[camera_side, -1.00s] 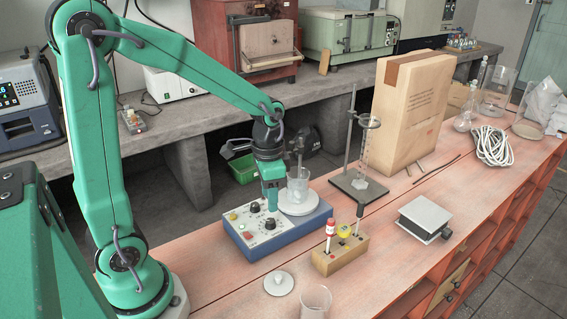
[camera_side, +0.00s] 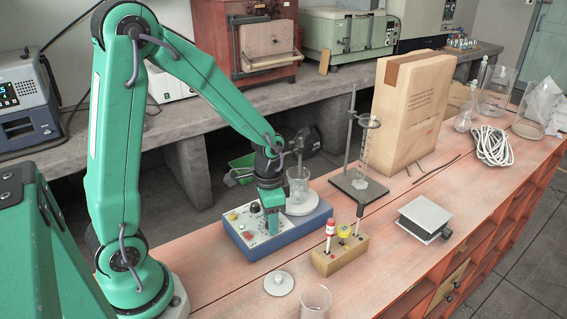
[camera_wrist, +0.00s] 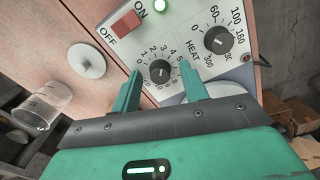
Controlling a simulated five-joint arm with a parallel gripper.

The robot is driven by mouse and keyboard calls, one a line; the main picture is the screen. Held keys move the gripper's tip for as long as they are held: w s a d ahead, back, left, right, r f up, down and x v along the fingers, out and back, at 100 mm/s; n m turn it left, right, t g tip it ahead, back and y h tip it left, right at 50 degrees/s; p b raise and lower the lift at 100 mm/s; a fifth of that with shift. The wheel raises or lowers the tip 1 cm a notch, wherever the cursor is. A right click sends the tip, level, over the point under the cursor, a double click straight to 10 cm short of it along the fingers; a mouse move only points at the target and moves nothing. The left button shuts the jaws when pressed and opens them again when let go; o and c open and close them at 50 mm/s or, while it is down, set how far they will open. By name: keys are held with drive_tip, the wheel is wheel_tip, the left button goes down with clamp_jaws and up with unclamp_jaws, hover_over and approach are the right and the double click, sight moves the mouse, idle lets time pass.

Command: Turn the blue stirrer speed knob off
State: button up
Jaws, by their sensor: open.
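The blue stirrer (camera_side: 290,235) stands on the bench with a pale control panel. Its speed knob (camera_wrist: 160,72), black with a 0 to 10 scale around it, sits between my fingers in the wrist view. I cannot read its exact setting. My gripper (camera_wrist: 160,69) is open, with one finger on each side of the knob; I cannot tell whether either touches it. In the side view my gripper (camera_side: 271,222) points down over the panel and hides this knob. The black HEAT knob (camera_wrist: 218,40) is right beside it and also shows in the side view (camera_side: 253,208).
A red ON/OFF switch (camera_wrist: 125,22) and a lit green lamp (camera_wrist: 162,5) share the panel. A beaker (camera_side: 298,185) stands on the stirrer's plate (camera_side: 302,208). A wooden block with vials (camera_side: 340,256), a white lid (camera_side: 278,284) and another beaker (camera_side: 315,302) stand in front.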

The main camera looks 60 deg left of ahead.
drive_tip(key=shift+c, duration=0.4)
clamp_jaws()
drive_tip(key=shift+n, duration=0.4)
drive_tip(key=n, duration=1)
drive_tip(key=shift+n, duration=2.1)
